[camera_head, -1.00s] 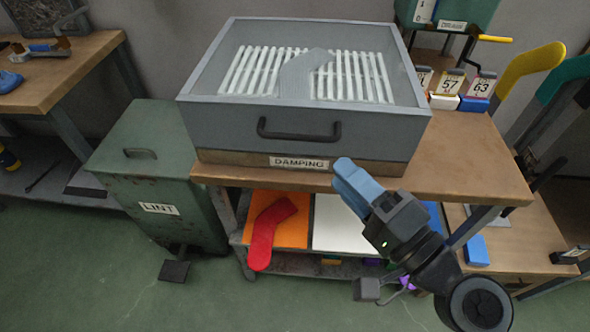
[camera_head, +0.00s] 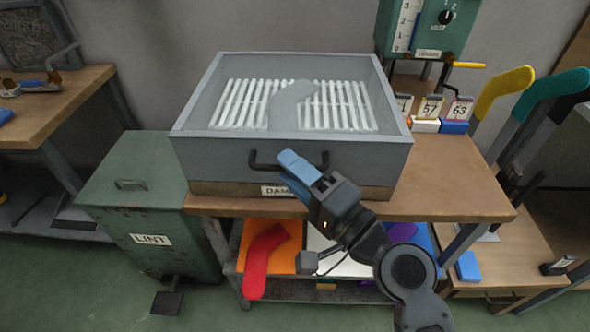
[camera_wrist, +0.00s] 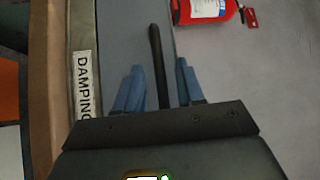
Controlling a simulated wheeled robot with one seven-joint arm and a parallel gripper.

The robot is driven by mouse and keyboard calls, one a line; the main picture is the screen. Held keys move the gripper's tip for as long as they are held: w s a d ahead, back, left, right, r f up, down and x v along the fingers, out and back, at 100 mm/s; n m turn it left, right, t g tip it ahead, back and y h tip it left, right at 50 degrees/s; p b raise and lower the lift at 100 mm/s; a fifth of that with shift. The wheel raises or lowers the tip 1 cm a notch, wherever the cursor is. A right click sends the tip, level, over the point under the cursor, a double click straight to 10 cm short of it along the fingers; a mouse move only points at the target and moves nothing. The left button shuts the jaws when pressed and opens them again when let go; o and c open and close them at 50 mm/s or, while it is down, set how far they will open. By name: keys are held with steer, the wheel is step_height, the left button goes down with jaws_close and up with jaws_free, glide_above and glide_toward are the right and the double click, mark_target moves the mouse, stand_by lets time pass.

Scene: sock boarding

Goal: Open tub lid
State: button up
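The grey tub (camera_head: 210,165) stands on the bench, with a clear-topped lid (camera_head: 240,136) lying shut over it. Pale slats and a grey sock-shaped form show through the lid. A dark bar handle (camera_head: 262,166) is on the front face, partly hidden by my gripper (camera_head: 288,163). In the wrist view the handle (camera_wrist: 157,60) runs between the two blue fingers of my gripper (camera_wrist: 158,84), which are apart with a gap on each side. The DAMPING label (camera_wrist: 84,82) is beside them.
The green LINT bin (camera_head: 145,205) stands left of the bench. Number cards (camera_head: 431,108) and yellow and teal sock forms (camera_head: 503,90) are at the right. A red sock (camera_head: 262,262) lies on the shelf below. A fire extinguisher (camera_wrist: 207,10) shows in the wrist view.

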jaws_close()
stand_by(0.4)
